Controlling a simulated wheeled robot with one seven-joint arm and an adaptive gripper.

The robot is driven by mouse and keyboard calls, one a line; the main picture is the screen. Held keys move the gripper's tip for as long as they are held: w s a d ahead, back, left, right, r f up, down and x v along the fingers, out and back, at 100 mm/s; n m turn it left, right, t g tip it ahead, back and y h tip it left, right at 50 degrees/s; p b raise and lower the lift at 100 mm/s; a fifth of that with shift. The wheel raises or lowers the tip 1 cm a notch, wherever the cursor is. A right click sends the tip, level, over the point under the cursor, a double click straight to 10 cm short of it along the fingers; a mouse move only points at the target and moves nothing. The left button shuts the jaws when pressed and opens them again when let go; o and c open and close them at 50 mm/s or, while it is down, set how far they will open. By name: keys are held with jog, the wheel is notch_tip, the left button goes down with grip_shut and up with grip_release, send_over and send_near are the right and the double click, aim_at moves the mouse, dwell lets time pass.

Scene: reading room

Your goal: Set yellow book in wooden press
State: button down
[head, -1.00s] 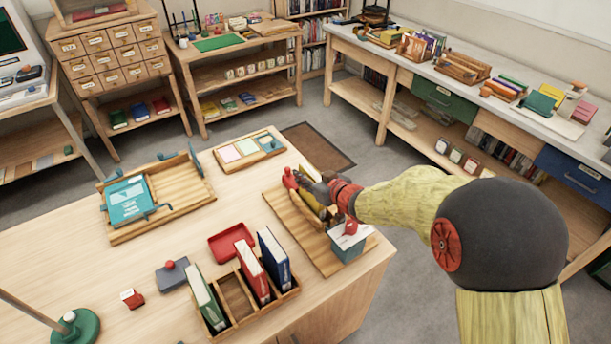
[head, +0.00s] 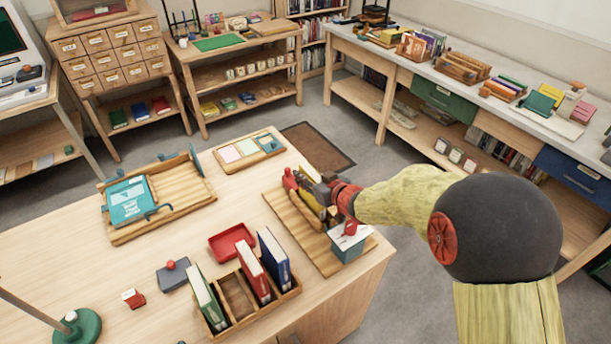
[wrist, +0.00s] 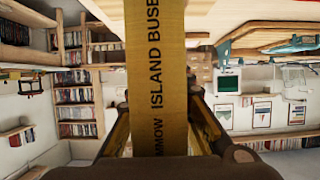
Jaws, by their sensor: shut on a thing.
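The yellow book (wrist: 155,75) is in my gripper, its spine with black lettering "ISLAND BUSE…" filling the middle of the wrist view between the two fingers. In the head view a yellow strip of the book (head: 312,200) shows beside my gripper (head: 322,192), which is shut on it. The wooden press (head: 322,258) lies at the right edge of the table, under and beside the book and gripper. My gripper and arm hide part of the press and book, so I cannot tell whether the book touches the base.
A teal box with a white card and red knob (head: 348,246) stands on the press's near end. A wooden rack (head: 238,318) with green, red and blue books is nearer. A red tray (head: 231,241) and a wooden tray with a teal book (head: 185,208) lie to the left.

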jog(key=c, duration=1.6)
grip_release()
jog(key=shift+o, duration=0.5)
notch_tip(320, 180, up, 10)
